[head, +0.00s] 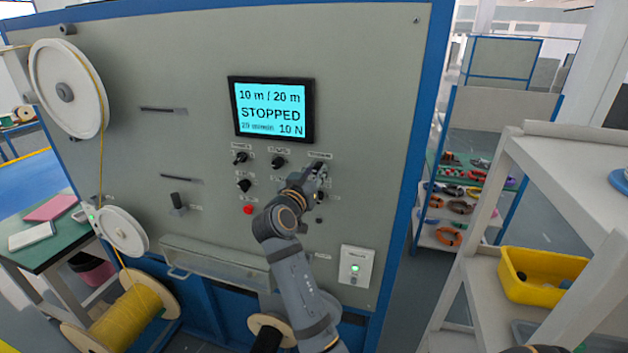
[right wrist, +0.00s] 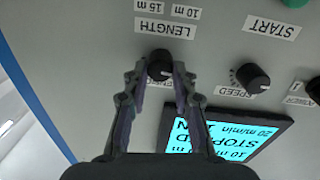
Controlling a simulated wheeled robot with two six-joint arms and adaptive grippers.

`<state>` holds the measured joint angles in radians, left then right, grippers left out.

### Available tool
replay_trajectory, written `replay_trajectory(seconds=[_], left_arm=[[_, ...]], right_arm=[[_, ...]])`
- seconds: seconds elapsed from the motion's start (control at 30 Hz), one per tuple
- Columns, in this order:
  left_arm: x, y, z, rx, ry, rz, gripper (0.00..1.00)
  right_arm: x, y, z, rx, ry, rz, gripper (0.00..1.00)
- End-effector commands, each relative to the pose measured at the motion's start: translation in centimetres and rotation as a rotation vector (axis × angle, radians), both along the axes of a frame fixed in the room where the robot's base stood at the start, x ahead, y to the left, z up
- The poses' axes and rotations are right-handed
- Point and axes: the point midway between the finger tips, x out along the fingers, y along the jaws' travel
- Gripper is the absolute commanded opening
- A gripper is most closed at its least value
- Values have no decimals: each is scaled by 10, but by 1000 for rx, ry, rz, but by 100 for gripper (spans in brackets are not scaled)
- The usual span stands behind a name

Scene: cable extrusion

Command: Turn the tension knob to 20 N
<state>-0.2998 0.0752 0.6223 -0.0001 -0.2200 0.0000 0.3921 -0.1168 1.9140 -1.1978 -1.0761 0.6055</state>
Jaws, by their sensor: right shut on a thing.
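The grey machine panel (head: 370,80) carries a display (head: 271,109) reading 10 m / 20 m, STOPPED, 20 m/min and 10 N. My right gripper (head: 317,171) is at the right end of the upper knob row. In the right wrist view, which is upside down, my right gripper (right wrist: 158,76) has its fingers on both sides of a black knob (right wrist: 160,64), shut on it. The partly hidden label beside this knob appears to be the tension label. The fingers hide part of the knob. My left gripper is not in view.
A speed knob (right wrist: 252,78) sits beside the held knob. The LENGTH label (right wrist: 165,28) is close to it. A red button (head: 248,209) is lower left. A white shelf (head: 550,150) with a yellow bin (head: 540,275) stands at right.

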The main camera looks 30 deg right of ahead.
Motion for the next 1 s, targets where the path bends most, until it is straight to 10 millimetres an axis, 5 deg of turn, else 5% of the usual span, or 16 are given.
replay_trajectory(seconds=[0.03, 0.5, 1.0], left_arm=[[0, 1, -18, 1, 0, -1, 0], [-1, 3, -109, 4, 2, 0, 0], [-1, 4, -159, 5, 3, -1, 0]], right_arm=[[0, 0, -9, 18, -25, -1, 0], [-1, -1, -9, 295, -349, 2, 0], [-1, -2, -4, 540, -632, 2, 0]])
